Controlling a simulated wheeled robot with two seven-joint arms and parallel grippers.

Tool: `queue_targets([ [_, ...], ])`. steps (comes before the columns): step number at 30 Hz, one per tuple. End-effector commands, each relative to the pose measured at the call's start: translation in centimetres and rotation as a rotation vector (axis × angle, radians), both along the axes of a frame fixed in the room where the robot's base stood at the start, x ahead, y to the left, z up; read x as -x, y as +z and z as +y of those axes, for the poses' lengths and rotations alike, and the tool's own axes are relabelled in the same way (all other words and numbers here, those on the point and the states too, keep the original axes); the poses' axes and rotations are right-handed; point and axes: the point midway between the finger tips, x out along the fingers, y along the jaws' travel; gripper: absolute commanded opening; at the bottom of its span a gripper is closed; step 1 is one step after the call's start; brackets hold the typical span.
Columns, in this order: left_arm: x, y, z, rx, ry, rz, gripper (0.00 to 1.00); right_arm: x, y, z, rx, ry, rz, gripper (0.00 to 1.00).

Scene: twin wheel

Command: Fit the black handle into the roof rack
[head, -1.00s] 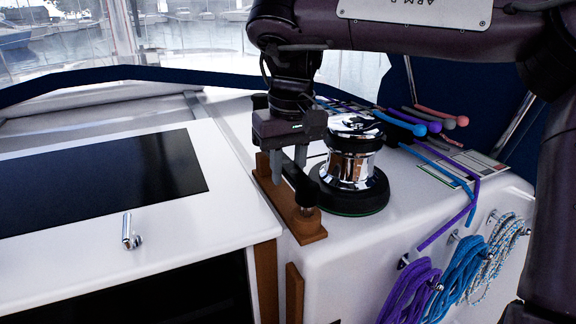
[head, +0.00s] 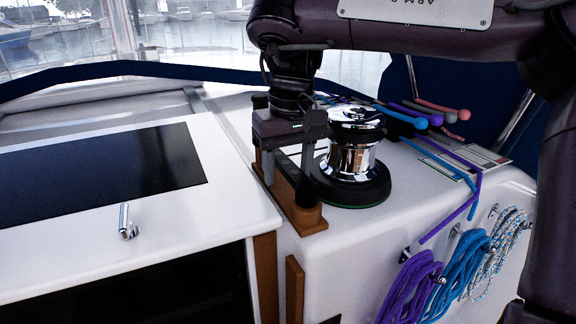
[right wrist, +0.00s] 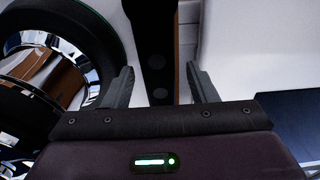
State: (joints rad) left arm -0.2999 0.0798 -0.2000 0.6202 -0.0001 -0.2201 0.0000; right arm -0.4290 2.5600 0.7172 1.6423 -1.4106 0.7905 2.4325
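The black handle (head: 307,196) stands with its lower end at the round socket of the brown wooden roof rack (head: 308,227). No metal tip shows, and how deep it sits cannot be told. A black upright grip (head: 260,101) shows behind my gripper and seems part of the handle. My right gripper (head: 288,174) is over the rack with its fingers spread. In the right wrist view the handle's flat black bar (right wrist: 157,62) lies between the fingertips (right wrist: 160,82), with a gap on both sides. My left gripper is not in view.
A chrome winch (head: 352,155) with a black base stands close to the right of the rack. Coloured ropes (head: 465,265) hang on hooks at the right. A white hatch top with a dark panel (head: 95,177) lies left, with a small metal latch (head: 126,222).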

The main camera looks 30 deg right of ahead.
Motion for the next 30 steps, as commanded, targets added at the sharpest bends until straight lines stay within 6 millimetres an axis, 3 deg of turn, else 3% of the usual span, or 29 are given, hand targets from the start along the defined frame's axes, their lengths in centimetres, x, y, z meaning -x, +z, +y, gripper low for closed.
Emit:
queue_targets([
  [8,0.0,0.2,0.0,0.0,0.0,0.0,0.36,0.0,0.2,0.0,0.001,0.0,0.002,0.52],
  [14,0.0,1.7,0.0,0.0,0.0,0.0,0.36,0.2,2.5,0.0,0.0,0.0,0.001,0.52],
  [24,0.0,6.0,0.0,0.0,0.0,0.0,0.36,0.7,7.4,0.0,0.0,0.0,0.0,0.52],
  [30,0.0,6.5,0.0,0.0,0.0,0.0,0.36,0.8,7.8,0.1,0.0,0.0,0.0,0.52],
])
